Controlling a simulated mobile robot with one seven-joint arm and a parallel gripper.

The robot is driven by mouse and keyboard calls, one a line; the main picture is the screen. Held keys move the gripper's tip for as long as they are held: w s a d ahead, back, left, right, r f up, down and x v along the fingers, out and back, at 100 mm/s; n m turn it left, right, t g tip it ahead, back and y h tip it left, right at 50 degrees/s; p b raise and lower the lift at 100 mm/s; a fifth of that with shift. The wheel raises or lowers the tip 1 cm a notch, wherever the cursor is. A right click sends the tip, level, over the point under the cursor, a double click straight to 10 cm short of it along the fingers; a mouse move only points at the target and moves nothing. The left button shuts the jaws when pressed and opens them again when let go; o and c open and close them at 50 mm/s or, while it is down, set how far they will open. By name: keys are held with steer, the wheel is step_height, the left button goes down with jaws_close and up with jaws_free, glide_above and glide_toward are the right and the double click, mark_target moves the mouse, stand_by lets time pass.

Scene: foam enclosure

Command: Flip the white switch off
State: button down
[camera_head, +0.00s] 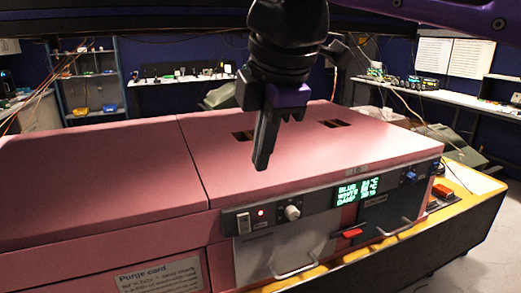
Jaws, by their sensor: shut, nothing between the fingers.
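The white switch (243,222) is a small rocker at the left end of the dark control panel on the front of the pink enclosure. A lit red lamp (261,213) is just to its right. I cannot tell the rocker's tilt at this size. My gripper (262,165) hangs pointing down above the pink top, up and slightly right of the switch in the picture, and apart from it. Its fingers are together with nothing held.
A white knob (292,212), a green display (357,189) and a blue knob (411,177) share the panel. Below are a light door (262,252) with a handle and a red latch (348,234). The pink top (90,185) has two dark slots. A yellow ledge (455,208) runs along the front.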

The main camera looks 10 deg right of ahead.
mark_target(245, 227)
step_height(245, 227, down, 8)
steer(key=s, duration=0.1)
steer(key=shift+a+r+g, duration=0.15)
steer(key=shift+r+g, duration=0.05)
steer(key=shift+g, duration=0.1)
stand_by(0.4)
steer(key=shift+w+a+f+b, duration=0.15)
steer(key=shift+w+a+f, duration=0.2)
steer(key=shift+w+f, duration=1.05)
steer(key=shift+w+a+f+b, duration=0.25)
steer(key=shift+w+f, duration=0.6)
steer(key=shift+f, duration=1.1)
steer(key=shift+w+a+f+b, duration=0.1)
steer(key=shift+w+a+f, duration=0.3)
steer(key=shift+w+f, duration=1)
steer(key=shift+s+f, duration=0.25)
